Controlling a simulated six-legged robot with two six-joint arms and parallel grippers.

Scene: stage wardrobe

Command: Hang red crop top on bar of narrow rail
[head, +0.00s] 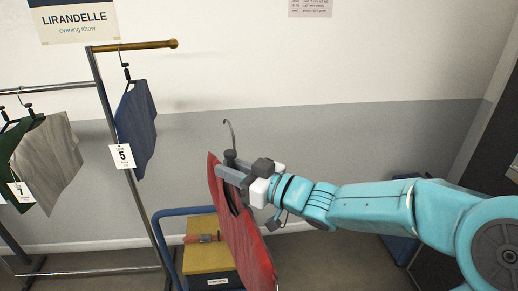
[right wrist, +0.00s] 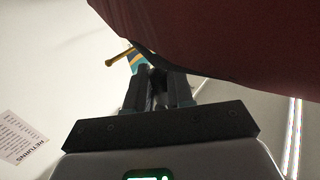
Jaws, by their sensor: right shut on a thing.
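The red crop top (head: 243,232) hangs on a hanger with a grey hook (head: 230,135) pointing up, in the middle of the head view. My right gripper (head: 230,172) is shut on the hanger just below the hook and holds it in the air. The rail's brass-coloured bar (head: 135,46) sticks out at upper left, above and left of the hook and apart from it. A blue garment (head: 136,125) with tag 5 hangs from this bar. In the right wrist view the crop top (right wrist: 230,35) covers the top and hides much. My left gripper is not in view.
A lower silver rail (head: 50,88) at left carries a grey garment (head: 48,160) and a green one. A blue-framed cart (head: 172,212) with a yellow top (head: 207,257) stands behind the crop top. The bar's right end is free, with bare wall beyond it.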

